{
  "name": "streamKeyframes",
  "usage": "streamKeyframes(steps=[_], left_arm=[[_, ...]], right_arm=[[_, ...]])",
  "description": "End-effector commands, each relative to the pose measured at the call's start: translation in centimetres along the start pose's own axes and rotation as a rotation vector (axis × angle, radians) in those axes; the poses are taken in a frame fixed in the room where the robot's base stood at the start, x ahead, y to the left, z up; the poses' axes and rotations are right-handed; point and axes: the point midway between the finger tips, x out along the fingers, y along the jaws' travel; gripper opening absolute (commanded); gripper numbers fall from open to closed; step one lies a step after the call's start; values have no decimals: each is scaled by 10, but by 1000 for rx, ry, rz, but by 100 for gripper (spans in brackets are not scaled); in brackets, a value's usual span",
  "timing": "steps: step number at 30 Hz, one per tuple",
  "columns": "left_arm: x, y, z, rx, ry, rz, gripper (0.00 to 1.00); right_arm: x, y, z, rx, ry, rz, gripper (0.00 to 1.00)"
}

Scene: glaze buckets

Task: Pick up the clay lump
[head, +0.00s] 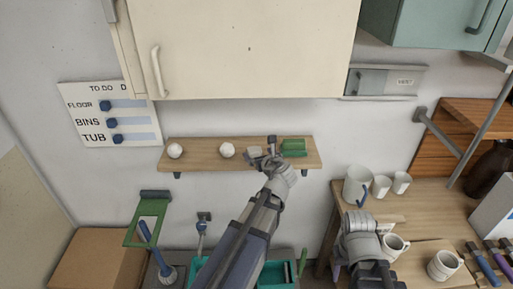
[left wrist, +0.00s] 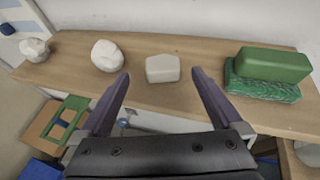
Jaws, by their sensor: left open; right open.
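A pale beige-grey faceted lump (left wrist: 162,69), which looks like clay, sits on the wooden shelf (left wrist: 215,114). In the head view the lump (head: 253,152) is partly covered by my left gripper (head: 266,151). In the left wrist view my left gripper (left wrist: 160,74) is open, its two dark fingers pointing at the lump, one on each side in the picture. Nothing is held, and I cannot tell whether a finger touches it. Two whiter rounded lumps (left wrist: 107,56) (left wrist: 34,50) lie further left. My right gripper (head: 357,222) is open near the mugs.
Right of the lump, a green block (left wrist: 274,64) rests on a darker green textured piece (left wrist: 262,88). A cream cupboard (head: 240,50) hangs above the shelf. Mugs (head: 357,187) stand on the bench at right. A green frame-like tool (head: 150,215) is below left.

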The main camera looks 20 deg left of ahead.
Motion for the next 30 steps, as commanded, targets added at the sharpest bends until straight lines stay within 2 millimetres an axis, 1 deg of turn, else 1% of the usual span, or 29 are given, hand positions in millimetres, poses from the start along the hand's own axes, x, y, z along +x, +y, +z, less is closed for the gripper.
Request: streamKeyframes(steps=[4, 9, 14, 16, 20, 25, 27, 30], left_arm=[[8, 0, -2, -2, 1, 1, 100], [26, -2, -2, -1, 0, 0, 100], [28, -1, -1, -2, 1, 0, 100], [31, -2, -1, -2, 1, 1, 100], [46, -4, -2, -3, 1, 1, 100], [72, -6, -3, -3, 2, 2, 100], [78, -6, -2, -3, 2, 1, 100], [79, -5, -1, -3, 1, 0, 100]], right_arm=[[4, 0, 0, 0, 0, 0, 50], [11, -1, 0, -2, 0, 1, 50], [11, -1, 0, -3, 0, 1, 50], [13, -1, 0, -3, 0, 1, 50], [20, -2, -1, -4, 0, 1, 50], [30, -3, -2, -6, 0, 1, 50], [32, -3, -2, -7, 0, 1, 50], [31, -3, -2, -7, 0, 1, 50]])
